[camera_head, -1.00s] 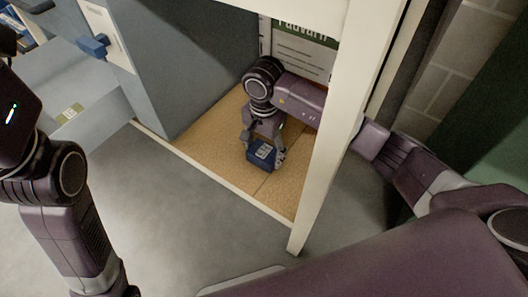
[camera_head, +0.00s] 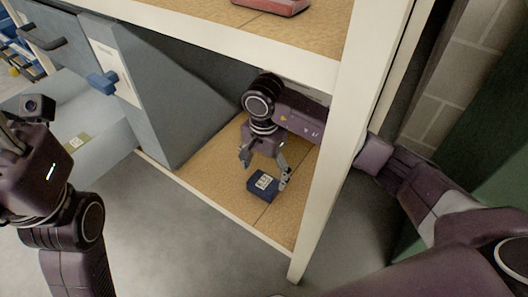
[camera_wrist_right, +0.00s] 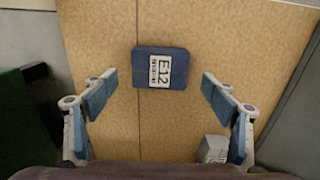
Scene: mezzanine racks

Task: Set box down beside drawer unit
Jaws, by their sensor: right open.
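The small dark blue box (camera_head: 263,186) rests on the tan lower shelf board (camera_head: 212,150), to the right of the grey-blue drawer unit (camera_head: 190,95) with a gap between. In the right wrist view the box (camera_wrist_right: 160,67) lies flat, its white "E12" label facing up. My right gripper (camera_head: 266,166) is open above the box. Its two fingers stand apart on either side in the wrist view (camera_wrist_right: 161,86), clear of the box. My left arm is at the left edge; its gripper (camera_head: 12,135) is partly cut off, and its jaws are unclear.
A white rack post (camera_head: 330,170) stands right of the box, close to my right arm. The upper shelf edge (camera_head: 200,32) passes above. A drawer (camera_head: 95,115) stands open at left. A pale labelled object (camera_wrist_right: 213,148) shows low in the wrist view.

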